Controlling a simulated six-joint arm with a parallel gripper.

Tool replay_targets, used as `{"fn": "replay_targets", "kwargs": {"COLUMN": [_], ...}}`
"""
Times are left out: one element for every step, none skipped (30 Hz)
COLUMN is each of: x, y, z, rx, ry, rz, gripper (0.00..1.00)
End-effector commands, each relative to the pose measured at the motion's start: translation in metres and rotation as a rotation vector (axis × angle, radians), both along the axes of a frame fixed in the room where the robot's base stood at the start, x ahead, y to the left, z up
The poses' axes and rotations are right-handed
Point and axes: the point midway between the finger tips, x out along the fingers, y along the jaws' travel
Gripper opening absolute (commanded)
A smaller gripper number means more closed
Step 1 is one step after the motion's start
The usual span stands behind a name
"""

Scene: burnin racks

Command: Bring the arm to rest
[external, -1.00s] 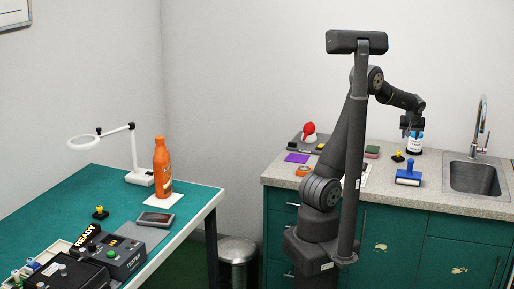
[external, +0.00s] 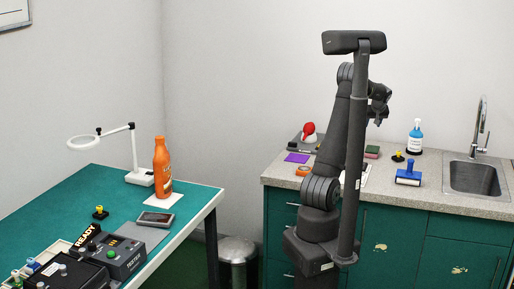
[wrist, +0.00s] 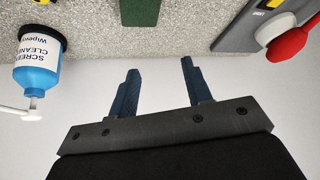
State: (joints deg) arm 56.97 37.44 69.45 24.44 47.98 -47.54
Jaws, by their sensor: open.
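My gripper (external: 378,117) is raised above the counter and partly hidden by my own arm in the external view. In the wrist view its two dark blue fingers (wrist: 160,72) are spread apart with nothing between them. The blue and white screen cleaner bottle (external: 415,137) stands upright on the counter, to the right of my gripper and clear of it. It also shows at the left edge of the wrist view (wrist: 37,72), upside down in the picture.
The counter (external: 440,189) holds a blue roller (external: 408,177), a yellow and black knob (external: 398,156), a green block (external: 372,151) and a red-topped item (external: 308,130). A sink (external: 474,178) is at right. The green table (external: 95,188) with an orange bottle (external: 162,169) is at left.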

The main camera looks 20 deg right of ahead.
Motion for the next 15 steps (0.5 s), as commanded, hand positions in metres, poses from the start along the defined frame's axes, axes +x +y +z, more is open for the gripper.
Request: {"fn": "replay_targets", "kwargs": {"x": [0.01, 0.015, 0.022, 0.027, 0.031, 0.038, 0.043, 0.047, 0.054, 0.059, 0.063, 0.069, 0.074, 0.079, 0.084], "y": [0.007, 0.01, 0.014, 0.018, 0.021, 0.026, 0.03, 0.033, 0.038, 0.042, 0.046, 0.051, 0.055, 0.058, 0.063], "z": [0.0, 0.001, 0.001, 0.001, 0.002, 0.002, 0.002, 0.002, 0.002, 0.003, 0.003, 0.003, 0.004, 0.004, 0.004], "rx": [0.0, 0.0, -0.001, -0.001, -0.001, -0.001, -0.001, -0.001, -0.001, -0.001, -0.001, -0.001, -0.001, -0.002, -0.002], "ry": [0.0, 0.0, 0.0, -0.001, 0.0, 0.0, 0.001, 0.001, 0.001, 0.001, 0.001, 0.001, 0.001, 0.001, 0.0], "rz": [0.017, 0.026, 0.039, 0.047, 0.055, 0.068, 0.076, 0.085, 0.097, 0.106, 0.115, 0.126, 0.136, 0.144, 0.155], "gripper": [0.45, 0.45, 0.45, 0.45, 0.45, 0.45, 0.45, 0.45, 0.45, 0.45, 0.45, 0.45, 0.45, 0.45, 0.45]}}
